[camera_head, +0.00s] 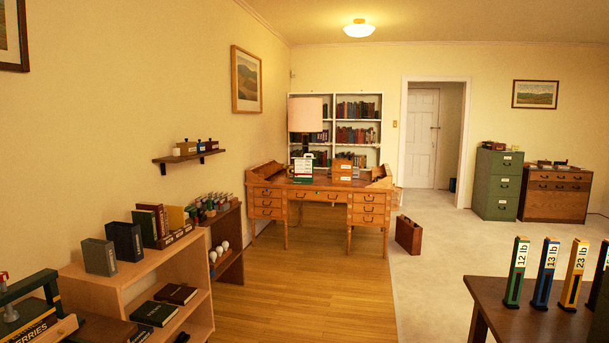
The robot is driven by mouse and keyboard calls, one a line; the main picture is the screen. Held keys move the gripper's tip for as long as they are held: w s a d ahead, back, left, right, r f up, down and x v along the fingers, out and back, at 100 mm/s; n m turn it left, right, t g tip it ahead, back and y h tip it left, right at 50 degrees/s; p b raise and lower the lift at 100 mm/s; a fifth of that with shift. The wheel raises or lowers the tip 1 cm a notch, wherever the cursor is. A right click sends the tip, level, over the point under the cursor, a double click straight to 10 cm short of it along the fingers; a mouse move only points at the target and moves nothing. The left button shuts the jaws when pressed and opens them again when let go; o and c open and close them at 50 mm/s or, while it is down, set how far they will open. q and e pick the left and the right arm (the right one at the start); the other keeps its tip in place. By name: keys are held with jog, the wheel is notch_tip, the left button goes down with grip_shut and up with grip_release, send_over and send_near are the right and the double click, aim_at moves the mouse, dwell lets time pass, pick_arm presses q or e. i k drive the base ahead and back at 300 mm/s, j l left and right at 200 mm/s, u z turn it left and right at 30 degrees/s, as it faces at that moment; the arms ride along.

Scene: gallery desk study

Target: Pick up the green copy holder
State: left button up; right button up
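A small green and white upright thing (303,168) stands on the wooden desk (320,188) across the room, in front of a lamp. It looks like the green copy holder, but it is too small to be sure. Neither of my grippers shows in the head view.
A low shelf unit (140,275) with books and boxes runs along the left wall. A dark table (500,300) with several upright weight-labelled pieces stands at the lower right. A brown case (408,234) stands on the floor right of the desk. The wooden floor (310,300) between is clear.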

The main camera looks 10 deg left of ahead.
aim_at(301, 165)
jog(key=u, duration=0.2)
jog(key=i, duration=6.3)
jog(key=i+l+u, duration=0.15)
jog(key=i, duration=0.65)
jog(key=i+j+z, duration=0.15)
jog(key=i, duration=0.45)
jog(key=i+j+z, duration=0.1)
jog(key=i+j, duration=0.25)
jog(key=i, duration=0.2)
jog(key=i+j+z, duration=0.15)
jog(key=i+j, duration=0.2)
jog(key=i, duration=0.25)
jog(key=i+j+z, duration=0.1)
jog(key=i+j, duration=0.25)
jog(key=i, duration=0.2)
